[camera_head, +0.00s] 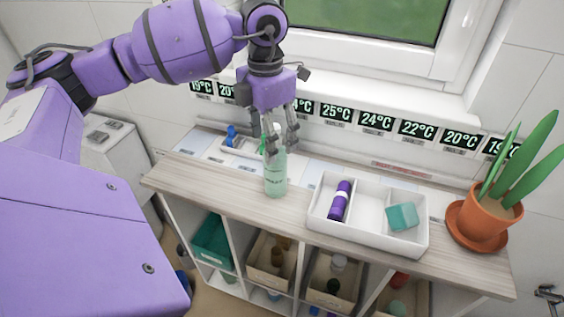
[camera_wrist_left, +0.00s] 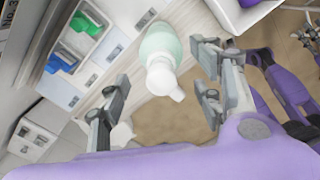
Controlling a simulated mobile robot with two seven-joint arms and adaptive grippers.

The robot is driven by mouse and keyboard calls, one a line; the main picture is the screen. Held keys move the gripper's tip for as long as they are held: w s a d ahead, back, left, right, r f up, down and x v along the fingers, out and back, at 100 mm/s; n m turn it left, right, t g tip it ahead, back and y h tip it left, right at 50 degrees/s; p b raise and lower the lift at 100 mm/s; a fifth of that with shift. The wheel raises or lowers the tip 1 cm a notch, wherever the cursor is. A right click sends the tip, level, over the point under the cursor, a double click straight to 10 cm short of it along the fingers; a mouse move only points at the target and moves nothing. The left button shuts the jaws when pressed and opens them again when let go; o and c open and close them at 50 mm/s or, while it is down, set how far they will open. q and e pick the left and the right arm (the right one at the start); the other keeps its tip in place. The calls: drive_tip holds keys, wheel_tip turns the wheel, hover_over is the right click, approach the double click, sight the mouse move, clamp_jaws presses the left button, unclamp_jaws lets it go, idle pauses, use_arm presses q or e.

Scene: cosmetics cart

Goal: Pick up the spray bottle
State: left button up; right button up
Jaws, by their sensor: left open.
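The spray bottle (camera_head: 276,176) is pale green and stands upright on the wooden top of the cart. Its upper part is partly hidden by my left gripper (camera_head: 281,143) in the head view. The left gripper points down over it, fingers open around its top. In the left wrist view, the bottle (camera_wrist_left: 160,55) with its white spray head shows between and a little beyond the open fingers of the left gripper (camera_wrist_left: 160,98). I cannot tell whether any finger touches it.
A white divided tray (camera_head: 367,244) right of the bottle holds a purple tube (camera_head: 340,200) and a teal block (camera_head: 401,216). A potted plant (camera_head: 485,215) stands at the right end. Shelves with bins are below. A wall and window are behind.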

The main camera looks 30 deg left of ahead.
sight(276, 167)
use_arm(q)
drive_tip(key=shift+s+f, duration=0.15)
drive_tip(key=shift+f, duration=0.75)
drive_tip(key=f, duration=0.1)
drive_tip(key=w+f, duration=0.1)
drive_tip(key=f, duration=0.2)
drive_tip(key=shift+w+d+f+p, duration=0.2)
drive_tip(key=shift+w+f+p, duration=0.05)
drive_tip(key=shift+f+p, duration=0.15)
use_arm(e)
drive_tip(key=shift+s+r, duration=0.3)
drive_tip(key=shift+s, duration=0.05)
use_arm(q)
drive_tip(key=c, duration=0.8)
clamp_jaws()
use_arm(e)
drive_tip(key=shift+s+f, duration=0.2)
drive_tip(key=shift+s, duration=0.1)
